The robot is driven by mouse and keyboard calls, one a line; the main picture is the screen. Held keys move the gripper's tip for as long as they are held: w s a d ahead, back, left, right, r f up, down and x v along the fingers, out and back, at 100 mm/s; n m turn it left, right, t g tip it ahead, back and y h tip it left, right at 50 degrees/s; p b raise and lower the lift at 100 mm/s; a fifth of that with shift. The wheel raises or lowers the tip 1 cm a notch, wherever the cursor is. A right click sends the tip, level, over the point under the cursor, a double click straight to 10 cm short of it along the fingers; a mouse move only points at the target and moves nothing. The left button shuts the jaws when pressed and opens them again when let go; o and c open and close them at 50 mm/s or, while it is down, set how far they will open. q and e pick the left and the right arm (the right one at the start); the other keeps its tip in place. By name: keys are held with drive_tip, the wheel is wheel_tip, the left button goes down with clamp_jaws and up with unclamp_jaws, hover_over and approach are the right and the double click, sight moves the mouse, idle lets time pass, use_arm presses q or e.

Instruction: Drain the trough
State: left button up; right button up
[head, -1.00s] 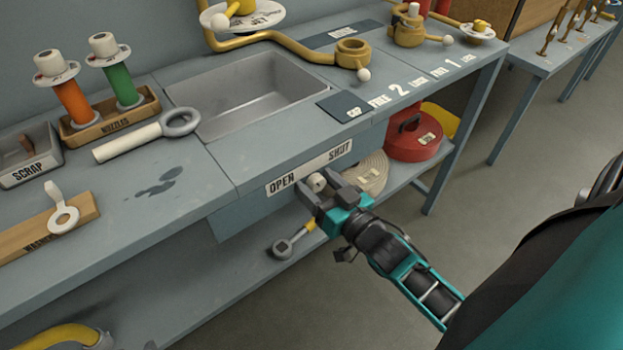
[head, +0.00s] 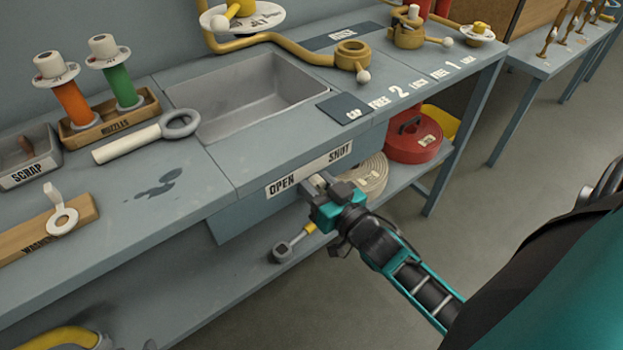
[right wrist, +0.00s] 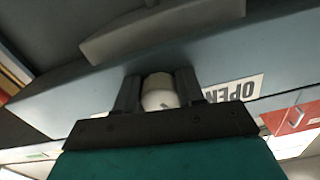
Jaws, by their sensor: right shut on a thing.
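The trough (head: 285,90) is a grey rectangular basin sunk in the bench top; whether it holds water is hard to tell. A label strip reading OPEN (head: 282,185) at its left and SHUT (head: 340,153) at its right is on the bench front below it. My right gripper (head: 318,182) is at the bench front just under this strip, between the two words. It is shut on a white knob (right wrist: 158,92), which sits between its two dark fingers in the right wrist view. In the head view the fingers mostly hide the knob. My left gripper is not in view.
A white-handled ring tool (head: 130,142) lies left of the trough. Nozzles stand in a wooden rack (head: 140,110). A yellow pipe (head: 285,40) runs behind. Below are a coiled hose (head: 372,178), a red canister (head: 412,145) and a yellow-necked grey tool (head: 285,248). The floor at right is clear.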

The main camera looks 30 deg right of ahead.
drive_tip(key=shift+c, duration=0.8)
